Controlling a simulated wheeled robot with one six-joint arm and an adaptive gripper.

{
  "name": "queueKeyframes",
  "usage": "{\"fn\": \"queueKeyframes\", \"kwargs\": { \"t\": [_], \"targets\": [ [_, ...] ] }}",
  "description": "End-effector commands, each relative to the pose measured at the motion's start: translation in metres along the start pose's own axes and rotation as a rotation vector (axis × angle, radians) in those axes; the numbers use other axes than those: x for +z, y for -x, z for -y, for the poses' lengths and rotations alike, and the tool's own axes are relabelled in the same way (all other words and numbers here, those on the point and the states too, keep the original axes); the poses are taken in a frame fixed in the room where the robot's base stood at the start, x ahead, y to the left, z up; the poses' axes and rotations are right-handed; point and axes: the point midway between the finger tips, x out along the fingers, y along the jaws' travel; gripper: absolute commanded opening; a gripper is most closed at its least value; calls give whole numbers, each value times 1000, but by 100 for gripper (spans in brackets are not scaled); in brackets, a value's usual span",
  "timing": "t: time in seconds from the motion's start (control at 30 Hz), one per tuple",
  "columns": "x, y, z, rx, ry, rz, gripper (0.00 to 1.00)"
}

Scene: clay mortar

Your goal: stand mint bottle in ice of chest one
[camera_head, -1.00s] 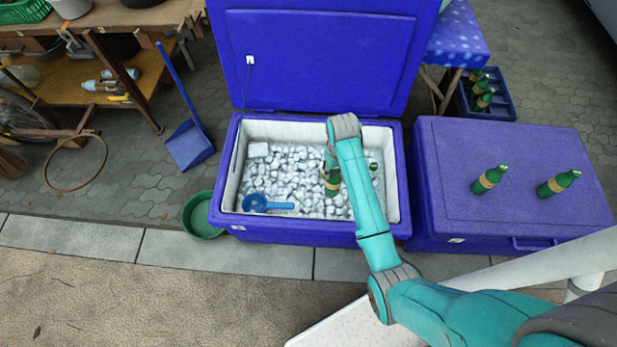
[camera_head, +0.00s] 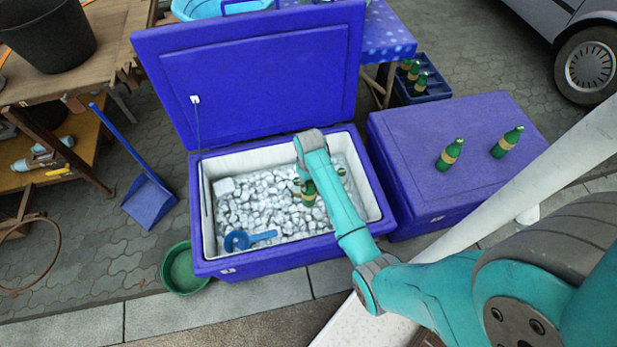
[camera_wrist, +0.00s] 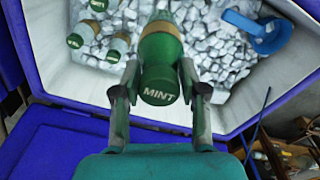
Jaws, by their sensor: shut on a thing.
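The mint bottle (camera_wrist: 160,50) is green with a tan label, and its cap end reads MINT in the wrist view. My gripper (camera_wrist: 160,82) is shut on its neck. In the head view the held bottle (camera_head: 309,195) is over or in the ice (camera_head: 265,205), partly hidden by my arm; I cannot tell how deep its base is. The open blue chest (camera_head: 285,258) has a white inner wall and a raised lid (camera_head: 255,80).
A blue scoop (camera_head: 238,240) lies on the ice at the front left. A closed blue chest (camera_head: 410,150) at right carries two green bottles (camera_head: 449,154). A blue crate (camera_head: 425,92) with bottles stands behind. A green basin (camera_head: 180,272) and blue dustpan (camera_head: 148,200) are at left.

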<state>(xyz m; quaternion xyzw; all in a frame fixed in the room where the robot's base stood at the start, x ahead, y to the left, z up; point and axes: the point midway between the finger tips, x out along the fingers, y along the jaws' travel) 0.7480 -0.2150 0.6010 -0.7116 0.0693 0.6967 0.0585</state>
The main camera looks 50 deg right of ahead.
Motion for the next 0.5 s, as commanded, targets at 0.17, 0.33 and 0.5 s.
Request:
{"fn": "queueKeyframes", "kwargs": {
  "t": [0.17, 0.33, 0.5],
  "targets": [
    [1, -19, 0, -1, 0, 2, 2],
    [1, -36, 1, 0, 0, 1, 2],
    [1, -53, 1, 0, 0, 2, 2]
  ]
}}
